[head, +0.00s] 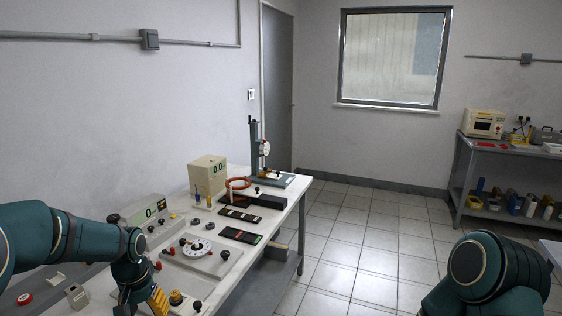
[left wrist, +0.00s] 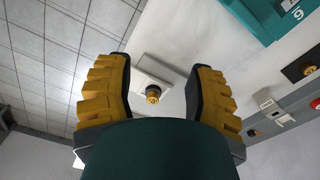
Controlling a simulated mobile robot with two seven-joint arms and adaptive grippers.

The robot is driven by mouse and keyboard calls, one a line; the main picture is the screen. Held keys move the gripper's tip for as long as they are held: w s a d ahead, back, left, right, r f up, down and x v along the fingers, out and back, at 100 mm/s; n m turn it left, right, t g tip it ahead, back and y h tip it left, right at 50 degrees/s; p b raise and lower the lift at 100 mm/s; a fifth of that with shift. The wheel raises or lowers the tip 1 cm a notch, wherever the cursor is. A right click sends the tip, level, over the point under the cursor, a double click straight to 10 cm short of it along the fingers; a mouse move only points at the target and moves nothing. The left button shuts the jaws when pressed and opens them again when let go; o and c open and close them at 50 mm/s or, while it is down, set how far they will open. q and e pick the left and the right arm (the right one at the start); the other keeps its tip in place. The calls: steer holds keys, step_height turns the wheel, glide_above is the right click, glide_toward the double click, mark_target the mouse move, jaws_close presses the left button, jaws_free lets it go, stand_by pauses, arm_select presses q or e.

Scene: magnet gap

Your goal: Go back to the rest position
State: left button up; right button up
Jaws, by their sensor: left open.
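My left gripper (head: 158,300) is low over the near end of the white bench at the bottom left of the head view, with one yellow finger showing. In the left wrist view the left gripper (left wrist: 162,85) has its two yellow, black-padded fingers wide apart with nothing held between them. A small black and brass knob (left wrist: 153,93) on a pale plate shows beyond the gap. A brass knob (head: 176,298) also shows right beside the finger in the head view; whether they touch I cannot tell. My right arm shows at the bottom right, its gripper out of view.
The bench holds a dial board (head: 196,248), a meter box (head: 145,215), a beige display box (head: 208,176), dark flat devices (head: 240,214) and an upright stand (head: 262,160). A grey shelf (head: 468,165) stands at the far right. Tiled floor (head: 350,235) between is clear.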

arm_select(q)
steer(key=s+d+f+h, duration=0.2)
steer(key=d+f, duration=0.7)
steer(key=f, duration=0.3)
steer(key=s+d+f+h, duration=0.1)
steer(key=s+d+f, duration=0.4)
steer(key=s+d, duration=0.1)
steer(key=s+d+f+n+t, duration=0.1)
steer(key=s+d+f, duration=0.4)
steer(key=s, duration=0.4)
steer(key=shift+d+n+h, duration=0.3)
steer(key=shift+d+h, duration=0.1)
steer(key=shift+d, duration=0.3)
arm_select(e)
steer(key=shift+w, duration=0.4)
arm_select(q)
steer(key=shift+f, duration=0.1)
